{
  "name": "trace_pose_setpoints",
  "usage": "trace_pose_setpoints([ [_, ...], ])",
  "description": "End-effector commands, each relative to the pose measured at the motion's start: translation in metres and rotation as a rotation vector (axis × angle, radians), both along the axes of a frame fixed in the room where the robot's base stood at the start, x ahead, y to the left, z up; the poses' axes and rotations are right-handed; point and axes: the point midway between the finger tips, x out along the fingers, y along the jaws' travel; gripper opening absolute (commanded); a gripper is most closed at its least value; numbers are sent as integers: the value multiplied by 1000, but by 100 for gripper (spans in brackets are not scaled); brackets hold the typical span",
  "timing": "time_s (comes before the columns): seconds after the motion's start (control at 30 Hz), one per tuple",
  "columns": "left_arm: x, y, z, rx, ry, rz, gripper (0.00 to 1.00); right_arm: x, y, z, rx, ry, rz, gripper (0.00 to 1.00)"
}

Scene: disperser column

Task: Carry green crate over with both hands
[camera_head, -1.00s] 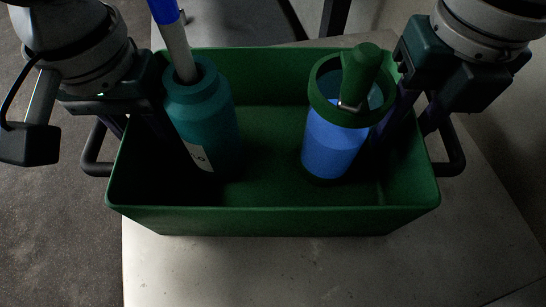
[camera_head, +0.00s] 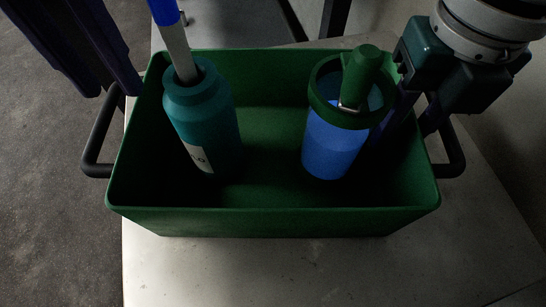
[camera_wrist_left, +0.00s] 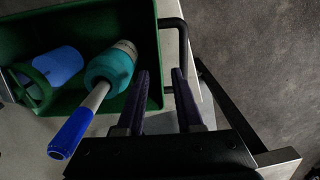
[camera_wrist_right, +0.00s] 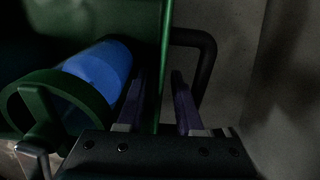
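The green crate (camera_head: 270,222) stands upright on a pale surface, with a black handle at its left end (camera_head: 97,140) and one at its right end (camera_head: 455,150). My left gripper (camera_head: 108,85) is open and empty, outside the crate's left end near the left handle. In the left wrist view its fingers (camera_wrist_left: 162,75) are spread and hold nothing. My right gripper (camera_head: 410,120) straddles the crate's right wall. In the right wrist view its spread fingers (camera_wrist_right: 157,80) have the wall between them, with gaps showing.
Inside the crate are a teal bottle (camera_head: 200,120), with a blue-and-grey rod (camera_head: 178,45) in its neck, and a blue container (camera_head: 330,150) with a green ring and handle. The pale surface (camera_head: 300,270) is clear in front. Dark floor lies left.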

Motion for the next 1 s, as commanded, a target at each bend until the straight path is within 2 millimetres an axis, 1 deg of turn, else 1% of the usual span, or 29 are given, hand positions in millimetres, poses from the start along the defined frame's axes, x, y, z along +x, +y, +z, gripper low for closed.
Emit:
trace_pose_setpoints([
  [0.07,0,0,2,0,1,1,35,1,0,5,1,-2,0,35],
  [0.17,0,0,2,0,1,2,35,2,0,20,1,-5,1,35],
  [0.4,0,0,1,0,1,1,35,2,0,74,1,-7,2,35],
  [0.5,0,0,1,0,1,1,35,1,0,93,1,-6,1,35],
  [0.6,0,0,1,0,1,1,35,1,0,108,1,-4,0,35],
  [0.77,0,0,1,0,1,1,35,1,0,119,1,-1,0,35],
  [1.0,0,0,1,0,1,1,35,0,0,120,1,-1,0,35],
])
